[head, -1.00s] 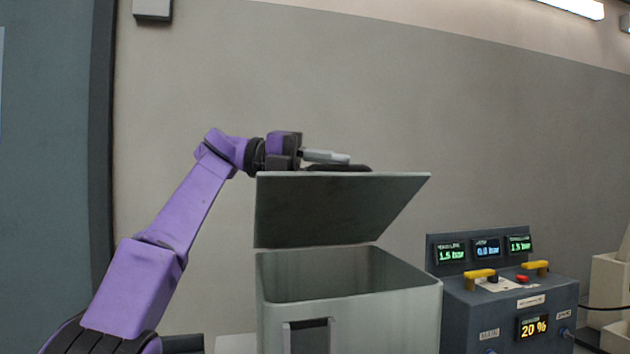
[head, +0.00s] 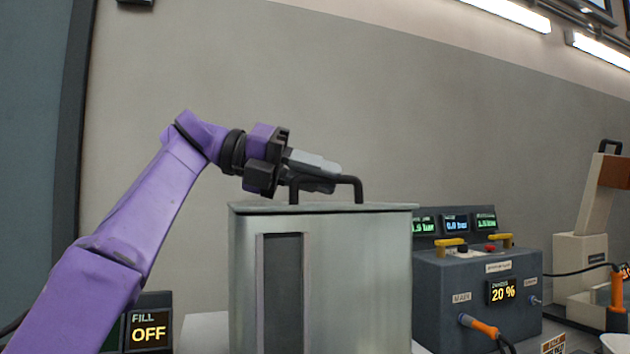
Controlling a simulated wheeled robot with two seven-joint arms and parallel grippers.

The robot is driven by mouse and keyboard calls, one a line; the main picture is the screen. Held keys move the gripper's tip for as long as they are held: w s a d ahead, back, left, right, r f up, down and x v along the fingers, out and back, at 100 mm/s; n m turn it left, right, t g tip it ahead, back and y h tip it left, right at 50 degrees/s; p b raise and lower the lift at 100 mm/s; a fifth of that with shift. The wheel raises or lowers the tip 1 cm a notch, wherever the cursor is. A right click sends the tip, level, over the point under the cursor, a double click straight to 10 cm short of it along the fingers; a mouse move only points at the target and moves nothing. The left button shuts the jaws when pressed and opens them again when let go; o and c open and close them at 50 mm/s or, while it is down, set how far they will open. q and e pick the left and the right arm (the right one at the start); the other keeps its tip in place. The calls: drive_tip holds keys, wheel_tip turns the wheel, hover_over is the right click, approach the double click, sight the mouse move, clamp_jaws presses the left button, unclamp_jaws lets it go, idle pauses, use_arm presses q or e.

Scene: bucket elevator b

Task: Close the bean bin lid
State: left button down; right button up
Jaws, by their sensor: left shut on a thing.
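The bean bin (head: 360,275) is a grey-green box with a dark window strip on its front. Its lid (head: 390,207) lies flat across the top, seen nearly edge-on, and I see no gap beneath it. A dark handle (head: 357,184) stands up from the lid. My left gripper (head: 325,178) is above the lid, shut on the handle, with its fingers at the handle's left part. The exact contact is partly hidden by the fingers. My right gripper is not in view.
A control box (head: 475,285) with yellow levers and displays stands right of the bin. A panel reading FILL OFF (head: 150,325) is at lower left, near my left arm. A beige machine (head: 585,240) stands at far right. The wall behind is clear.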

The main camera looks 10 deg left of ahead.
use_arm(q)
drive_tip(key=shift+d+f, duration=0.15)
drive_tip(key=shift+f, duration=0.1)
drive_tip(key=c, duration=1.1)
unclamp_jaws()
drive_tip(key=shift+s, duration=0.1)
drive_tip(key=shift+s+r, duration=0.1)
drive_tip(key=p+v, duration=0.2)
drive_tip(key=v, duration=0.8)
drive_tip(key=shift+r, duration=0.1)
drive_tip(key=shift+a, duration=0.35)
